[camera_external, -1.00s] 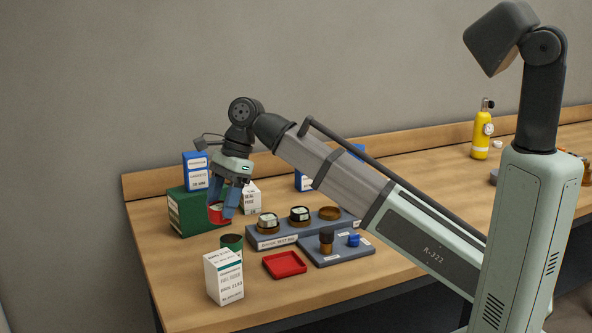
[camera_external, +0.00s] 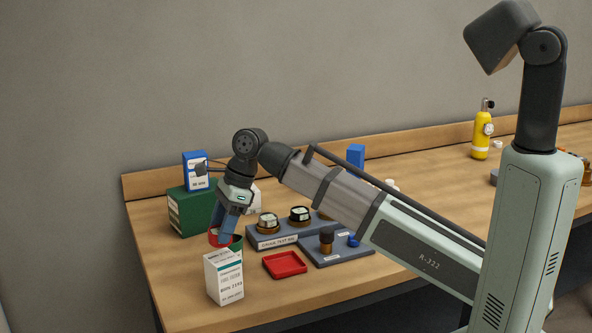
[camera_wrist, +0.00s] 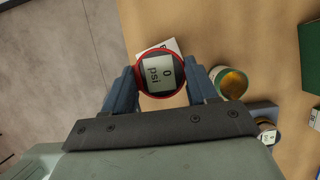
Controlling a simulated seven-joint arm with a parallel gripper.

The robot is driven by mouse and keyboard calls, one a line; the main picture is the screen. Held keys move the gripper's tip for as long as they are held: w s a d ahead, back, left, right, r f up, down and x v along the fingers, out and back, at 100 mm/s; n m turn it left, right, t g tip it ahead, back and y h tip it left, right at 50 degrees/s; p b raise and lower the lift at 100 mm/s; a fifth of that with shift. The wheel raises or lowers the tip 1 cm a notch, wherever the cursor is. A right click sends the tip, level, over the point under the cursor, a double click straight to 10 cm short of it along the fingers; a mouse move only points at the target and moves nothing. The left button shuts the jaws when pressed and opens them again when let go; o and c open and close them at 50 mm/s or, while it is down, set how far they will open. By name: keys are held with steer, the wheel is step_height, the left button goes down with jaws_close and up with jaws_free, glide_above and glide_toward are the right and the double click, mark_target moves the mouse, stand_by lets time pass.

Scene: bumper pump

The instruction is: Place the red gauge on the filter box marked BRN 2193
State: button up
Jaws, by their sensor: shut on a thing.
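My gripper (camera_external: 224,222) is shut on the red gauge (camera_external: 219,238), whose face with "0 psi" points at the wrist camera (camera_wrist: 161,75). A white box marked BRN 2193 (camera_external: 224,281) stands upright near the table's front left edge. In the external view the gauge is just above and behind the box. In the wrist view only a white corner of a box (camera_wrist: 170,46) shows past the gauge. Whether the gauge touches the box, I cannot tell.
A green can (camera_external: 237,243) with an orange-brown inside (camera_wrist: 233,82) stands close beside the gripper. A red tray (camera_external: 285,264), a grey gauge rack (camera_external: 275,243) and another grey plate (camera_external: 335,257) lie to the right. A green box (camera_external: 184,213) with a blue box (camera_external: 195,172) on top stands behind.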

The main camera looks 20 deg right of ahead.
steer(key=shift+f, duration=1.75)
steer(key=shift+f, duration=0.15)
steer(key=o, duration=1.1)
steer(key=shift+o, duration=0.2)
steer(key=v, duration=1.2)
steer(key=shift+d, duration=0.1)
steer(key=shift+o, duration=0.5)
